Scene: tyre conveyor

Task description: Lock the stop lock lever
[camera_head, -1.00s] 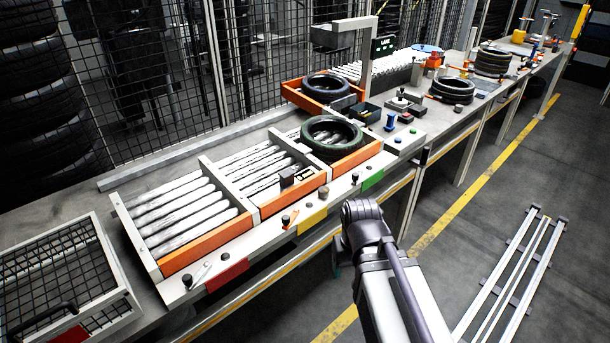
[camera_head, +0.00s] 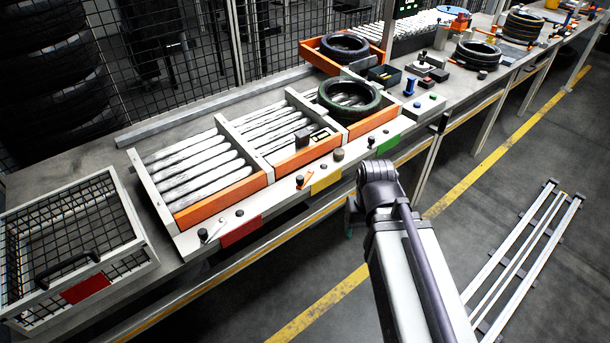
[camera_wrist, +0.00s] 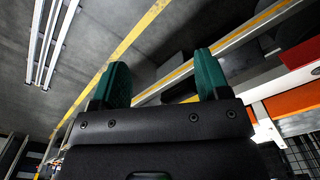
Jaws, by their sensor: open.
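Small levers and knobs line the front rail of the roller conveyor (camera_head: 165,222). A lever with a pale handle (camera_head: 215,231) stands left of the red plate (camera_head: 241,232). A small orange lever (camera_head: 301,181) stands left of the yellow plate (camera_head: 326,181). No readable label shows which is the stop lock lever. In the wrist view my gripper (camera_wrist: 161,78) has its two green fingers apart with nothing between them. It points over the floor and the bench edge, touching no lever. In the head view my forearm mostly hides the gripper.
A green-rimmed tyre (camera_head: 348,98) lies at the conveyor's right end. A mesh cage (camera_head: 68,240) with a red plate stands at the left. More tyres (camera_head: 478,54) and small parts sit farther right.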

